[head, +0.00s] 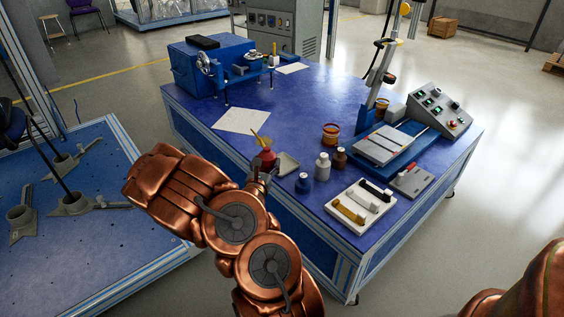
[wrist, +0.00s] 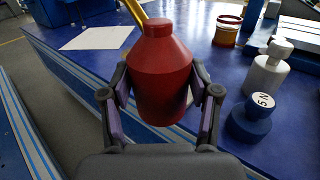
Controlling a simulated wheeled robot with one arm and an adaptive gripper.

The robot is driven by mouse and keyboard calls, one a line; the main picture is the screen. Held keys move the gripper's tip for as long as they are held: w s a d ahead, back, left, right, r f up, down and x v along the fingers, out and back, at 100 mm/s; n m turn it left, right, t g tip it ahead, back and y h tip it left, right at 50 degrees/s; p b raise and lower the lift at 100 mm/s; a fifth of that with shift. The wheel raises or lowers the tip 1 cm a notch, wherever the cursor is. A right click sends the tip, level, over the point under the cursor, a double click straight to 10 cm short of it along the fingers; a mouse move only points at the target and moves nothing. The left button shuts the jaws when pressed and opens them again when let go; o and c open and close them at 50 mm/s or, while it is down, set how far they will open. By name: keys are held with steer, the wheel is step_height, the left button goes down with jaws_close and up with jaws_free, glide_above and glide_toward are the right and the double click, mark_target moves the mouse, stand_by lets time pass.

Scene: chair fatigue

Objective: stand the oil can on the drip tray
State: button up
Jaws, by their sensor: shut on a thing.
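The red oil can (head: 266,158) with a yellow spout is upright at the near left edge of the blue table. In the wrist view the oil can (wrist: 162,75) fills the middle, its spout pointing up and left. My gripper (wrist: 165,95) is shut on its body, one finger on each side. In the head view my gripper (head: 263,174) is partly hidden by my arm. The drip tray (head: 288,164), small, pale and square, lies on the table just right of the can. I cannot make out the tray in the wrist view, nor whether the can's base touches anything.
An amber jar (head: 330,134) stands behind. Paper (head: 242,121) lies at the left; the table's middle is clear.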

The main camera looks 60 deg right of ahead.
steer(key=d, duration=0.3)
steer(key=w+d+b, duration=0.1)
steer(key=d, duration=0.2)
steer(key=d+b, duration=0.1)
steer(key=d, duration=0.2)
steer(key=shift+w+d+f, duration=0.1)
steer(key=shift+w+f, duration=0.05)
steer(key=shift+f, duration=0.25)
steer(key=shift+w+d+f+b, duration=0.15)
steer(key=shift+d+b, duration=0.3)
steer(key=shift+d, duration=0.25)
steer(key=shift+w+d+f+b, duration=0.1)
steer(key=shift+d+f+b, duration=0.15)
steer(key=shift+f, duration=0.35)
steer(key=shift+d+f+b, duration=0.25)
steer(key=shift+f, duration=0.65)
steer(key=shift+p, duration=0.3)
steer(key=o, duration=1.6)
steer(key=shift+f, duration=0.15)
steer(key=shift+f+b, duration=0.25)
steer(key=shift+b, duration=0.6)
